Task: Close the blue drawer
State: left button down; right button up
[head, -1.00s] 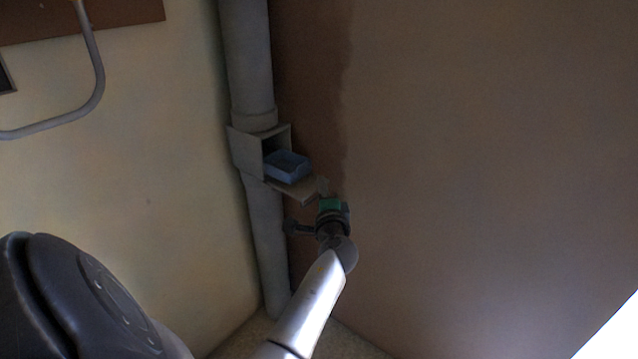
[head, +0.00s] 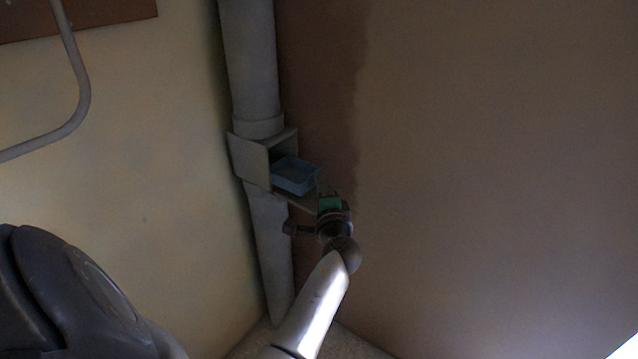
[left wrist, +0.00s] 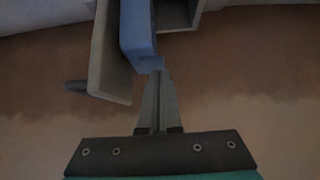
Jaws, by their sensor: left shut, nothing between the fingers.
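The blue drawer (head: 296,178) sticks out of a small grey cabinet (head: 250,158) against the corner pipe in the head view. In the left wrist view the drawer (left wrist: 138,38) is at the upper middle, its end just beyond my fingertips. My left gripper (head: 320,188) is shut and empty at the outer end of the drawer. In the left wrist view the fingertips (left wrist: 158,74) are very close to the drawer's end; I cannot tell whether they touch. My right gripper is not in view.
A grey panel (left wrist: 110,55) with a dark handle (left wrist: 76,87) stands out beside the drawer. A thick vertical pipe (head: 248,60) runs behind the cabinet. The brown wall (head: 480,150) is close on the right. A bent pipe (head: 80,85) is on the left wall.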

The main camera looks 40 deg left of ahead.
pick_arm(q)
send_near(285, 169)
jog(key=w+a+r, duration=0.2)
jog(key=r, duration=0.1)
jog(key=shift+w+a+r+b, duration=0.2)
jog(key=shift+w+b, duration=0.2)
jog(key=shift+a, duration=0.35)
jog(key=shift+s+a+r, duration=0.1)
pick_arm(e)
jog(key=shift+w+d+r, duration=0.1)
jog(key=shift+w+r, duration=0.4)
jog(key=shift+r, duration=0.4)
pick_arm(q)
jog(key=shift+a+r, duration=0.1)
